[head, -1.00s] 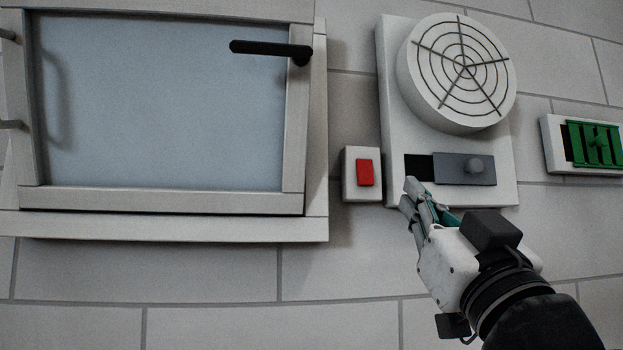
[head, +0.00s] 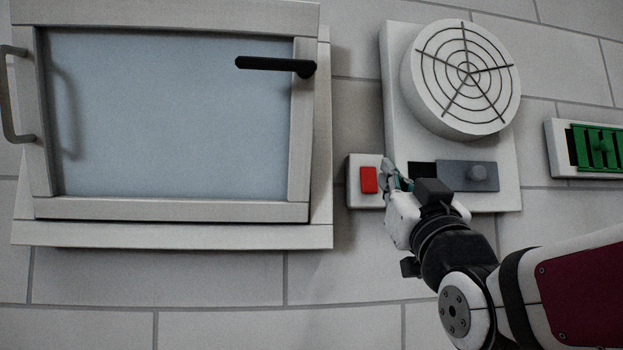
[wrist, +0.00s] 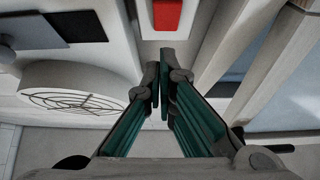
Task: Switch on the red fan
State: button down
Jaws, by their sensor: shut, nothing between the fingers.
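A red switch (head: 368,180) sits on a small white box (head: 355,199) on the wall. It also shows at the top of the wrist view (wrist: 167,15). To its right is a white panel with a round white fan (head: 459,78) behind a dark wire grille; the fan itself is not red. It also shows at the left of the wrist view (wrist: 65,75). My gripper (head: 387,168) is shut and empty, its tips just right of the red switch in the head view. In the wrist view its tips (wrist: 161,80) point toward the switch, with a visible gap in the picture.
Below the fan is a grey sliding plate (head: 455,175) with a knob, beside a dark opening (head: 421,168), partly hidden by my gripper. A framed window (head: 170,120) with a black handle (head: 275,64) is on the left. A green slatted vent (head: 597,150) is at the right edge.

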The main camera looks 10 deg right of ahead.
aim_at(373, 174)
jog(key=shift+w+f, duration=0.15)
jog(key=shift+w, duration=0.85)
jog(key=shift+w+f, duration=0.15)
jog(key=shift+w, duration=0.85)
jog(key=shift+w+f, duration=0.1)
jog(key=b, duration=0.3)
jog(key=shift+w+f+t+b, duration=0.25)
jog(key=shift+w+t+b, duration=0.05)
jog(key=shift+w+t, duration=0.1)
jog(key=shift+s+r, duration=0.1)
jog(key=shift+r, duration=0.1)
jog(key=shift+s+f, duration=0.1)
